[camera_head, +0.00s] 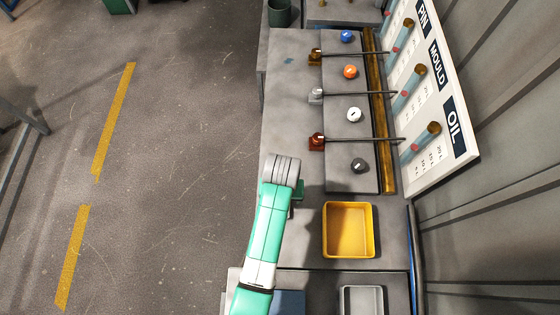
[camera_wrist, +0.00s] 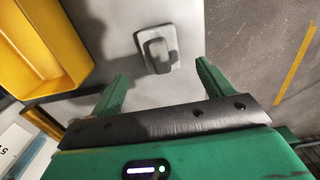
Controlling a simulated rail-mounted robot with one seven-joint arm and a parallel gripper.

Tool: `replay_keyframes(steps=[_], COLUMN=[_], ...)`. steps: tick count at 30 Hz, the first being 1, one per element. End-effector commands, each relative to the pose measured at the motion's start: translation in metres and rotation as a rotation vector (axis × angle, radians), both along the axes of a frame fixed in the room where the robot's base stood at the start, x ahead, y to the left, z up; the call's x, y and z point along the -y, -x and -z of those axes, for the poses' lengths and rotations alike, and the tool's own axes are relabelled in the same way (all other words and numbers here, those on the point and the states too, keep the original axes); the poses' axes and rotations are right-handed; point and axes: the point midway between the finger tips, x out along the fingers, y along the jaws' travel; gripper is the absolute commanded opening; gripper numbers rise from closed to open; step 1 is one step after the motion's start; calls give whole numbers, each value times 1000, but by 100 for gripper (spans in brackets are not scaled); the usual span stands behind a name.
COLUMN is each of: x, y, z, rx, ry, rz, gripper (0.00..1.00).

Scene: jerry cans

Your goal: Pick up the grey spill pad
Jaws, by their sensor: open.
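The grey spill pad (camera_wrist: 157,52) shows in the wrist view as a pale flat square with a raised grey block on it. It lies on the grey bench top, ahead of my gripper (camera_wrist: 161,72). My gripper is open and empty, with one green finger to each side of the raised block and apart from it. In the head view my gripper (camera_head: 298,192) is over the bench, left of the yellow tray, and mostly hidden by my arm. I cannot make out the pad there.
A yellow tray (camera_head: 347,203) stands right of my gripper; it also shows in the wrist view (camera_wrist: 78,75). A grey tray (camera_head: 362,287) is nearer. Several coloured knobs, taps and rods line a raised block (camera_head: 338,128) farther back. The bench's left edge drops to the floor.

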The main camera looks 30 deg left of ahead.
Motion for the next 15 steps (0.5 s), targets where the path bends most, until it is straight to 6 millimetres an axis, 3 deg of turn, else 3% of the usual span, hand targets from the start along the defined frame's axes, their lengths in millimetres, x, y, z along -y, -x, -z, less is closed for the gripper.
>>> replay_keyframes(steps=[10,15], x=[-1,-2], y=[0,1], z=[31,63], rx=[2,1], ry=[0,0], rz=[0,0], gripper=[80,80])
